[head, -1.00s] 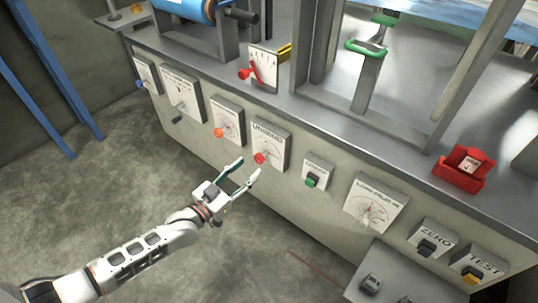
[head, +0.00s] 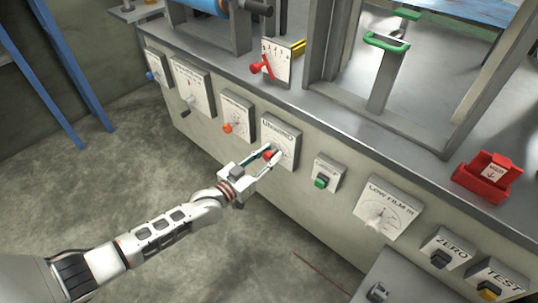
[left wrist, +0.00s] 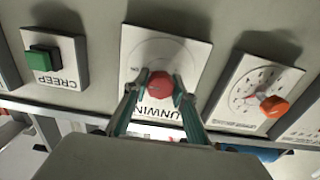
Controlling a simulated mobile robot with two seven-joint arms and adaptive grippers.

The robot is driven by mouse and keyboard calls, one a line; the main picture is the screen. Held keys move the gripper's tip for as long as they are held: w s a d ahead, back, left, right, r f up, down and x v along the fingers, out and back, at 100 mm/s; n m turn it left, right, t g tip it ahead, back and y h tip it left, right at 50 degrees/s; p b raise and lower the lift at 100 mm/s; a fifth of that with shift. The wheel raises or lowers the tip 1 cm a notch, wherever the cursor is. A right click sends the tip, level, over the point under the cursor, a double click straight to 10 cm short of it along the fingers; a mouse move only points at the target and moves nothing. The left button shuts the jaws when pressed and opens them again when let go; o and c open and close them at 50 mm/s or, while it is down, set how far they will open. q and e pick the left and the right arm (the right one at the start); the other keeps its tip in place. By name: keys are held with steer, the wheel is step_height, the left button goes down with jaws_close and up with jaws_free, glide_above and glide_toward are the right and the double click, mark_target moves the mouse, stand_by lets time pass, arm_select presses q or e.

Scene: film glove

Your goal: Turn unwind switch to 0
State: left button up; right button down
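The unwind switch is a white plate (head: 282,133) with a red knob (head: 270,154) on the front panel of the machine. In the left wrist view the plate (left wrist: 163,50) appears upside down, and the red knob (left wrist: 160,85) sits between the fingers. My left gripper (left wrist: 160,88) has one finger on each side of the knob, close against it, and looks shut on it. In the head view my left gripper (head: 273,152) reaches the knob from the lower left. The knob's pointer and the 0 mark cannot be read. My right gripper is not in view.
An orange-knob plate (head: 237,112) is left of the switch. A green button box (head: 327,172) marked CREEP is right of it. Further right are a dial plate (head: 388,207) and the ZERO (head: 447,247) and TEST boxes (head: 496,280). Open floor lies in front.

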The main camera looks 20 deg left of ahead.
arm_select(q)
steer(key=c, duration=0.4)
